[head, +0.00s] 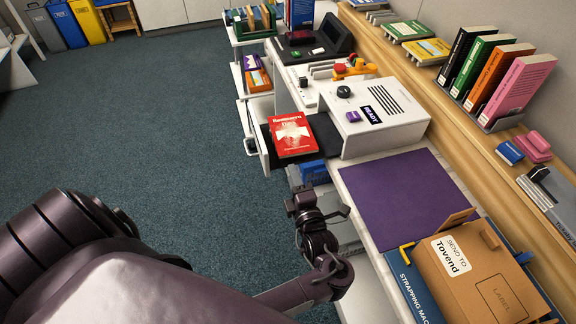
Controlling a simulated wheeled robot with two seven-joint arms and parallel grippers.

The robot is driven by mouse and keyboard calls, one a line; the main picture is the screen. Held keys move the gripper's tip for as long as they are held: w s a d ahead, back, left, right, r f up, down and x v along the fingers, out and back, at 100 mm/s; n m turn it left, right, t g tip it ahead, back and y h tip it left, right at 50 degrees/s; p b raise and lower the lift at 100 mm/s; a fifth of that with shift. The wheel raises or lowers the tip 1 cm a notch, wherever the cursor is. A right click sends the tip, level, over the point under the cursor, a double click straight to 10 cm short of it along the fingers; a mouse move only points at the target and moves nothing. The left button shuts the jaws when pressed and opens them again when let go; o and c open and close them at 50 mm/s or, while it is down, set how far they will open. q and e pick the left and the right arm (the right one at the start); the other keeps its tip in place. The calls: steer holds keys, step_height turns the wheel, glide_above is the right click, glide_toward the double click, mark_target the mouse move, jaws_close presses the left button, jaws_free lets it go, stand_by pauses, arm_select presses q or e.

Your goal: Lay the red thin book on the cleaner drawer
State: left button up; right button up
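The red thin book (291,135) lies flat, cover up, on the black surface of the pulled-out cleaner drawer (325,137). The drawer sticks out to the left from the white machine with a READY label (375,115). The book sits toward the drawer's outer end, close to its white front. My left gripper (318,208) is below and apart from the book, in front of the bench edge. Nothing shows held in it, but its finger opening is not clear. My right gripper is not in view.
A purple mat (405,197) lies bare on the bench beside the machine. A cardboard box (470,278) sits on the blue strapping machine (420,285) nearer me. Upright books (495,75) stand on the wooden shelf (440,95) at right. Open carpet (150,125) lies left.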

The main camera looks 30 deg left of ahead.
arm_select(q)
steer(key=shift+v, duration=1.5)
